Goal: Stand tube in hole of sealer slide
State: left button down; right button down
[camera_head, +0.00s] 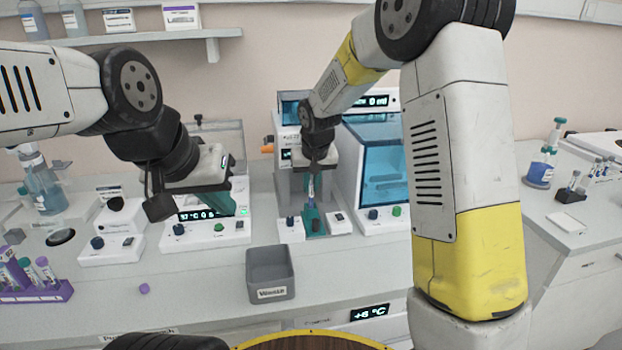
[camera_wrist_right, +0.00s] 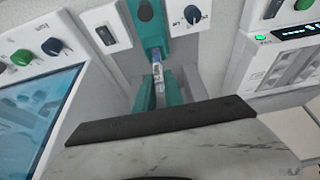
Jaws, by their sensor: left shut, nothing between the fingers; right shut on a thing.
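The slim, clear tube with a blue and white label (camera_head: 311,188) is held at the sealer by my right gripper (camera_head: 311,202). In the right wrist view the tube (camera_wrist_right: 158,75) sits between the teal fingers (camera_wrist_right: 168,92), its end close to the teal sealer slide (camera_wrist_right: 152,28). The slide (camera_head: 315,225) also shows in the head view, low between two white control blocks. A dark round spot shows on it; I cannot tell whether the tube's end is in a hole. My left gripper (camera_head: 228,205) is shut and empty over a device at the left.
A grey bin (camera_head: 271,274) stands in front of the sealer. A purple rack (camera_head: 36,282) with capped tubes is at the left, and a loose purple cap (camera_head: 144,288) lies on the bench. A blue-windowed device (camera_head: 377,170) stands close right of the sealer.

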jog(key=shift+f, duration=0.25)
jog(key=shift+f, duration=0.4)
dwell(0.5)
jog(key=shift+f, duration=0.25)
jog(key=c, duration=1.3)
grip_release()
jog(key=shift+c, duration=0.2)
jog(key=v, duration=0.7)
jog(key=shift+r, duration=0.2)
jog(key=shift+s+r, duration=0.15)
jog(key=shift+r, duration=0.05)
